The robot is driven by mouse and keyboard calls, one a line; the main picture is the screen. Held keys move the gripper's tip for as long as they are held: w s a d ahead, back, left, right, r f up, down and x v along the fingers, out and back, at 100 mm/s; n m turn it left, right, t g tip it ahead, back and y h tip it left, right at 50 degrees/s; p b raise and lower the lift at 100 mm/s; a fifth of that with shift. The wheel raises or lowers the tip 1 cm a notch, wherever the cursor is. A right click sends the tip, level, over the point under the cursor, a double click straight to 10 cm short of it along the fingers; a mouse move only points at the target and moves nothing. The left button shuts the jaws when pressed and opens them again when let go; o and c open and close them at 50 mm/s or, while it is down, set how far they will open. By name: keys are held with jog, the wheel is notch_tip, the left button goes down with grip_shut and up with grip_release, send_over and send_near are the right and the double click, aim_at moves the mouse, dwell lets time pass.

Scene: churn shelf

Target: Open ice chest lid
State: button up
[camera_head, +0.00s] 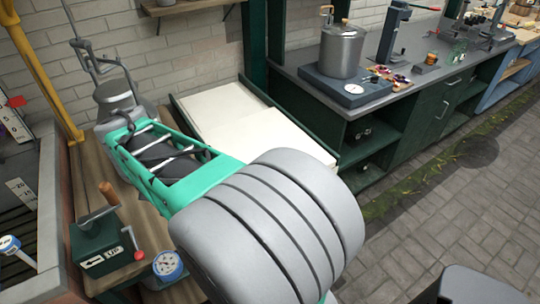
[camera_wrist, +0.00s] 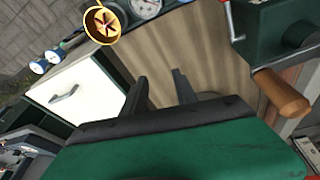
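The ice chest seems to be the low green-framed box with white panels beside the wall. Its white top (camera_head: 225,108) lies flat in two panels with a step between them, and my arm covers its near left part. My fingers cannot be made out in the head view.
A green crank box (camera_head: 100,243) with a wooden handle stands on the wooden bench (camera_head: 150,228); it is close to my gripper in the wrist view (camera_wrist: 275,35). A blue gauge (camera_head: 168,264) sits beside it. A counter with a metal pot (camera_head: 341,50) stands right of the chest.

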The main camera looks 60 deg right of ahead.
jog(key=s+d+m+g+p, duration=0.15)
jog(key=d+m, duration=0.25)
jog(key=d, duration=0.5)
jog(key=s+d+f+m+g+h, duration=0.1)
jog(key=s+d+m+g, duration=0.2)
jog(key=d, duration=0.5)
jog(key=s+d+m+p, duration=0.1)
jog(key=s+d+m, duration=0.1)
jog(key=d+m, duration=0.5)
jog(key=shift+m+g, duration=0.65)
jog(key=shift+m, duration=0.05)
jog(key=s+d+f, duration=0.3)
jog(key=d+f, duration=0.1)
jog(key=s+d+f, duration=0.3)
jog(key=s, duration=0.1)
jog(key=shift+d+f+p, duration=0.3)
jog(key=shift+d+f, duration=0.1)
jog(key=shift+s+d+f, duration=0.15)
jog(key=shift+f, duration=0.3)
grip_shut()
